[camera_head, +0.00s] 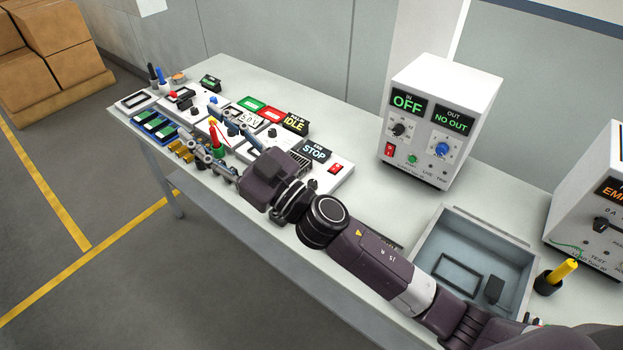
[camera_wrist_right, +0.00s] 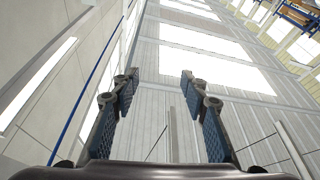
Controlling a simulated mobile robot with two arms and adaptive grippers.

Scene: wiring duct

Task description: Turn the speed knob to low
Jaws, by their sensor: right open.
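The fan panel is a white box (camera_head: 342,176) with a black sign reading STOP (camera_head: 315,152) and a red rocker switch (camera_head: 335,168). I cannot make out a speed knob on it; my right gripper and forearm cover its near left part. My right gripper (camera_head: 205,133) reaches left over the row of panels, its body beside the fan panel. In the right wrist view its two fingers (camera_wrist_right: 159,78) stand apart with nothing between them, facing wall and bright windows. My left gripper is not in view.
A white supply box (camera_head: 410,150) reading OFF, with a black and a blue knob, stands behind my right arm. A grey tray (camera_head: 484,226) and a yellow-handled tool (camera_head: 556,277) are at the right. Small panels with IDLE sign (camera_head: 295,123) crowd the left; table behind them is clear.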

